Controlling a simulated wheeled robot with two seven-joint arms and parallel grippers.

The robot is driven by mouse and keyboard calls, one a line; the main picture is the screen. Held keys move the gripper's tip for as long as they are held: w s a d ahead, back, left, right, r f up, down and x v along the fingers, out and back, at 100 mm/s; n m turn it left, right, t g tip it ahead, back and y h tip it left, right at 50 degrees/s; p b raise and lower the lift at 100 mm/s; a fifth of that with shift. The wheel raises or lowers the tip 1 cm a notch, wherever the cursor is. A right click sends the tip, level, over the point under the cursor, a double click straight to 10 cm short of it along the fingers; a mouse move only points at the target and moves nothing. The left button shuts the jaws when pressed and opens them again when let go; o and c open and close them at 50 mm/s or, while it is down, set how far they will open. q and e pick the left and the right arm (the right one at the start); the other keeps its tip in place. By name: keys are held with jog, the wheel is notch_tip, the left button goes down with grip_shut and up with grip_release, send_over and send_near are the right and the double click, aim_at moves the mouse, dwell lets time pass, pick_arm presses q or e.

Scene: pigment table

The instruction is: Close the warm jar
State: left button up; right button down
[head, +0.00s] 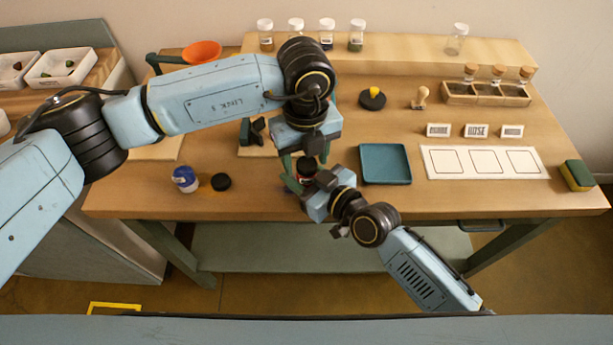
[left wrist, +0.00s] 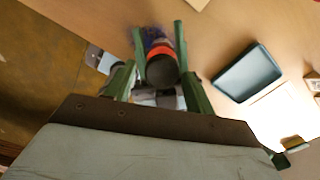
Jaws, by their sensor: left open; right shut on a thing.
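The warm jar (head: 303,177), with a red-orange band, is at the front middle of the table, mostly hidden by my grippers. A dark round lid (left wrist: 161,72) shows on top of it in the left wrist view, above the orange band (left wrist: 160,51); I cannot tell how tightly it sits. My left gripper (head: 303,160) is above the jar, pointing down, open, with its green fingers (left wrist: 160,62) on either side of the lid. My right gripper (head: 299,184) reaches in from the front right and is shut on the jar, low on its side.
A white-and-blue jar (head: 185,179) and a loose black lid (head: 221,181) lie to the left. A teal tray (head: 385,164) is close on the right, then a white card (head: 482,162) and a sponge (head: 577,175). Several jars stand on the back shelf (head: 400,50).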

pick_arm(q)
jog(key=shift+f, duration=0.1)
jog(key=c, duration=1)
jog(key=m, duration=0.6)
jog(key=shift+a+m, duration=0.1)
jog(key=shift+m, duration=0.2)
jog(key=o, duration=1)
jog(key=shift+o, duration=0.5)
jog(key=shift+s+d, duration=0.15)
jog(key=shift+d, duration=0.15)
